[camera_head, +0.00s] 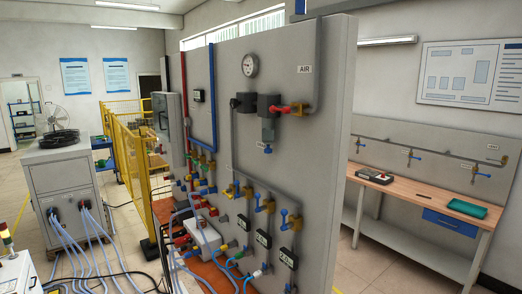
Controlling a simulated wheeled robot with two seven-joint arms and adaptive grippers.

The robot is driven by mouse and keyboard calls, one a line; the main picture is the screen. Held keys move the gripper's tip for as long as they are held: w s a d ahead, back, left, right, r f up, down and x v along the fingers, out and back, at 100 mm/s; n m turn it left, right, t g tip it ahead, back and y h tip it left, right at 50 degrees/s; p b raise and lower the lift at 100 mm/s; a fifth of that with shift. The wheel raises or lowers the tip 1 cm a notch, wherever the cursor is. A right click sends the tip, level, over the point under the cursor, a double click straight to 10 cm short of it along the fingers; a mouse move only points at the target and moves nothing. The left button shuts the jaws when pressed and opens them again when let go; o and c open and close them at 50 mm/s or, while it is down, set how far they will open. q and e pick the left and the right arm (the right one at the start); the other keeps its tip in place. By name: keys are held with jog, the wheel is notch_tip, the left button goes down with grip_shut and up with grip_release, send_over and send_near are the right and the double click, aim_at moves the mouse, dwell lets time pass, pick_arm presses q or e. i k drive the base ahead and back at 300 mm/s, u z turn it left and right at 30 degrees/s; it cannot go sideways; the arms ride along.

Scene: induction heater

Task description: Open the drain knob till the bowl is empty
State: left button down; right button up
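On the large grey panel, an air filter unit (268,104) with a dark grey body hangs in the upper middle, left of the AIR label. Its bowl (268,130) is the grey cylinder below the body. A small blue knob (264,149) sits at the bottom of the bowl, with a small label beside it. Whether the bowl holds liquid is too small to tell, and so is the knob's opening. Neither my left nor my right gripper is in view.
A red-handled valve (297,108) sits right of the filter on a grey pipe. A pressure gauge (250,65) is above. Several valves and hoses crowd the panel's lower part. A yellow fence (130,150) stands left, a wooden bench (420,197) right.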

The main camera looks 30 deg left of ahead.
aim_at(268, 149)
jog(key=z, duration=0.5)
jog(key=k, duration=1.15)
jog(key=u, duration=0.5)
jog(key=i, duration=0.85)
jog(key=u, duration=0.6)
